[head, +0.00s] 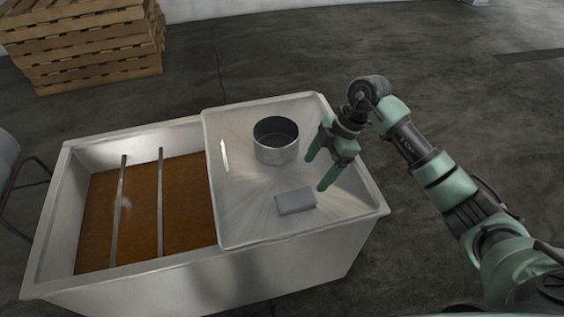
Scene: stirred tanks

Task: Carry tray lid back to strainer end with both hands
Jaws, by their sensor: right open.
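The tray lid (245,205) is a pale, square, shallow-rimmed sheet lying over the right end of the white tank (200,275). On it stand a dark grey metal pot, perhaps the strainer (276,143), near its middle back, a grey block (295,201) near the front, and a thin white piece (224,157) near the left edge. My right gripper (323,171) is open and empty above the lid's right part, between the pot and the block, apart from the rim as far as I can tell. My left gripper is out of view.
The tank's left part is open and holds brown-orange liquid (140,222), crossed by two metal bars (160,200). Stacked wooden pallets (85,45) stand at the back left. A pale rounded vessel (6,155) and dark tubing (30,190) are at the left edge. The floor behind and right is clear.

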